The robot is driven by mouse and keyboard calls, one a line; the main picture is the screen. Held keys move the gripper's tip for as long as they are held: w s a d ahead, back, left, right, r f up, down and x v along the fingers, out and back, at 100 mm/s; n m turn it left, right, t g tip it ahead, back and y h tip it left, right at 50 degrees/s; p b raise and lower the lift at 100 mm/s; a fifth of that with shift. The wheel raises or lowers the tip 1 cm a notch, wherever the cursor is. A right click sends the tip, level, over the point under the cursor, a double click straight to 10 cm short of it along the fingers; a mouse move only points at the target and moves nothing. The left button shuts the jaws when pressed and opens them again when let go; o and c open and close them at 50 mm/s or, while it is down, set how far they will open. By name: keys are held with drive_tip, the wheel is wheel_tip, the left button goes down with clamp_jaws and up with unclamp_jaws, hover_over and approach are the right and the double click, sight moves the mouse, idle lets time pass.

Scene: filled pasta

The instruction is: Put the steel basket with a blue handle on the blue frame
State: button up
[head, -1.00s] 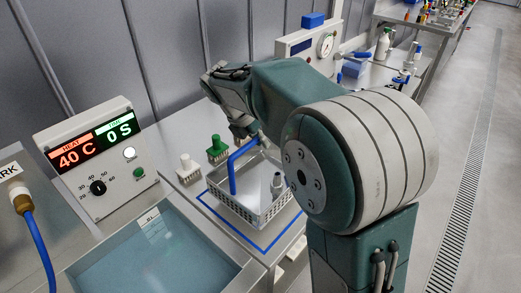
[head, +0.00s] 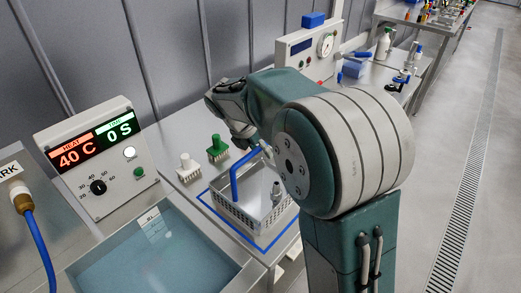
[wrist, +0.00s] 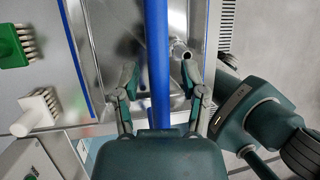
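The steel basket (head: 243,218) has perforated walls and stands upright on the bench at the head view's centre. It appears to stand within the blue frame (head: 268,247) outlined on the bench top; my arm hides its right side. Its blue handle (head: 234,182) rises above the rim. A metal fitting (head: 276,191) is inside. My gripper (head: 254,142) is over the handle's upper end. In the wrist view, my gripper (wrist: 159,68) is open, with its fingers on both sides of the blue handle (wrist: 157,50) and visible gaps between. The fitting also shows there (wrist: 181,50).
A white brush (head: 188,168) and a green brush (head: 217,149) stand left of the basket. A water-filled sink (head: 160,265) is in front, beside a control box (head: 100,160). Another device (head: 305,48) stands behind. The floor at right is clear.

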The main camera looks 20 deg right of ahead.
drive_tip(key=w+v, duration=0.1)
drive_tip(key=v, duration=1)
drive_tip(key=s+d+f+m+t+y, duration=0.1)
drive_tip(key=s+d+m+t+y, duration=0.1)
drive_tip(key=s+m, duration=1)
drive_tip(key=s+d+f+m+t+y, duration=0.2)
drive_tip(key=s+m+t+y, duration=0.1)
drive_tip(key=s+m, duration=1)
drive_tip(key=shift+s+d, duration=0.35)
